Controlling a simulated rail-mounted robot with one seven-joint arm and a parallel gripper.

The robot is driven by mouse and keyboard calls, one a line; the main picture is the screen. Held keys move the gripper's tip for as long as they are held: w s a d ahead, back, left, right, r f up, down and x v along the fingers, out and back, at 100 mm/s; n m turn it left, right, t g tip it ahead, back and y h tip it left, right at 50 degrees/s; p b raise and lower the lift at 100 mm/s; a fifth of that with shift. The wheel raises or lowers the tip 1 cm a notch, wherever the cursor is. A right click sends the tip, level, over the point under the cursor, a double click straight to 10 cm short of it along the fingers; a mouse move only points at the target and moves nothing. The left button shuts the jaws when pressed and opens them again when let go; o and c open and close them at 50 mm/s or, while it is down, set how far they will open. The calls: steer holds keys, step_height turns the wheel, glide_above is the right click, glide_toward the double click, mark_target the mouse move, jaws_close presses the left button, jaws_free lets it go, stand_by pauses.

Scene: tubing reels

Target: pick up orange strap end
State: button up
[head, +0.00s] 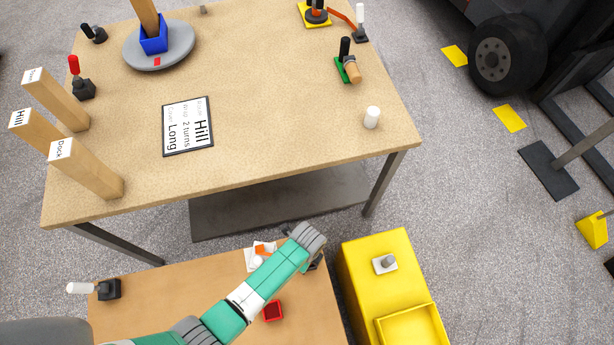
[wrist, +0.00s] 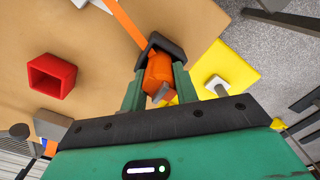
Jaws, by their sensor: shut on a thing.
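The orange strap end (wrist: 158,72) sits between the fingers of my gripper (wrist: 160,58) in the wrist view. My gripper is shut on it. A thin orange strap (wrist: 124,22) runs from there to the top edge of that view. In the head view my gripper (head: 317,264) is at the right edge of the low wooden table (head: 210,315), mostly hidden behind my wrist. A small orange piece (head: 262,250) shows on a white plate just left of my forearm; whether it joins the held strap is hidden.
A red open box (head: 272,310) stands on the low table, also in the wrist view (wrist: 52,76). A yellow cabinet (head: 375,300) with a grey knob stands just right. The larger table (head: 270,90) behind carries a sign, wooden posts and a grey turntable.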

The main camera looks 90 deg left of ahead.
steer(key=shift+r, duration=0.1)
step_height(320, 180, up, 10)
steer(key=p, duration=0.2)
steer(key=shift+p, duration=0.4)
